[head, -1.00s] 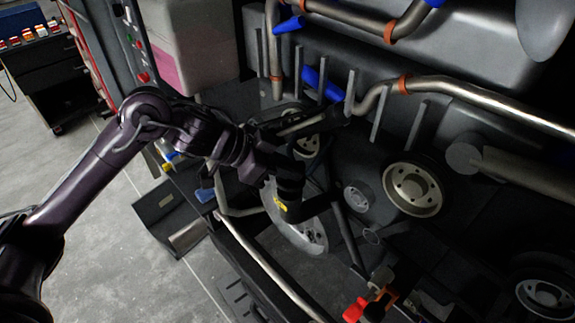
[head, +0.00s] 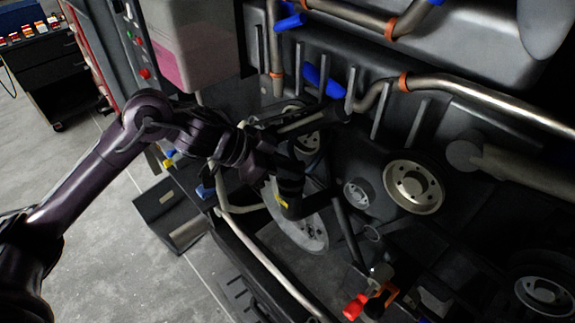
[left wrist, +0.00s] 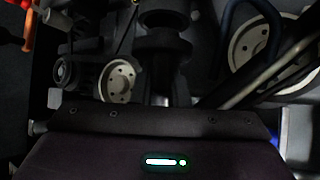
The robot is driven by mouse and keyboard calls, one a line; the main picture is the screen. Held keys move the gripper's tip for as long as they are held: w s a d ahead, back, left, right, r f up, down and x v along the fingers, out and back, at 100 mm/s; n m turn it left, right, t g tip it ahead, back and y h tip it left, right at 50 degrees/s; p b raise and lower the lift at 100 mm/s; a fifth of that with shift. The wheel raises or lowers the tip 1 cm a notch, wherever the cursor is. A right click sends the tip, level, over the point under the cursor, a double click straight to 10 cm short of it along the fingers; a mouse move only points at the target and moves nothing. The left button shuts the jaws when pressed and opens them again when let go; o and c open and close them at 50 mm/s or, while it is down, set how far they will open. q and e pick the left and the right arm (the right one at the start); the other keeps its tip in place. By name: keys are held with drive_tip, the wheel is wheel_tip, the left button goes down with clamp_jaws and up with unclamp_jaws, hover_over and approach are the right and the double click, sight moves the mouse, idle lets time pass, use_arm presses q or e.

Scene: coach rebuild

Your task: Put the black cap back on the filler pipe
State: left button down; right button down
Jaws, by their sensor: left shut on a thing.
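My left gripper (head: 284,172) reaches in from the left over the engine bay, in front of a silver wheel. It is shut on a small dark thing, likely the black cap; black against black, its outline is hard to tell. A black pipe with a yellow mark (head: 281,202) bends just below the gripper, probably the filler pipe. Whether cap and pipe touch is unclear. In the left wrist view a dark stepped cylinder (left wrist: 166,48) stands in the middle, beyond my gripper's body. My right gripper is not in view.
Grey pulleys (head: 413,188) sit to the right of the gripper. Steel pipes (head: 480,100) with orange clamps run along the back. A pale tank with pink fluid (head: 195,68) stands above the arm. A red and orange fitting (head: 356,306) lies at the bottom.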

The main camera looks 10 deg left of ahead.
sight(277, 178)
use_arm(q)
drive_tip(key=shift+f, duration=0.15)
drive_tip(key=shift+f, duration=0.3)
idle(0.5)
drive_tip(key=shift+f, duration=0.15)
drive_tip(key=shift+f, duration=0.3)
drive_tip(key=shift+s+f, duration=0.1)
drive_tip(key=shift+f, duration=0.45)
idle(0.4)
drive_tip(key=c, duration=1)
unclamp_jaws()
drive_tip(key=shift+s+f, duration=0.1)
drive_tip(key=shift+f, duration=0.15)
drive_tip(key=shift+s+b, duration=0.1)
drive_tip(key=shift+b, duration=0.2)
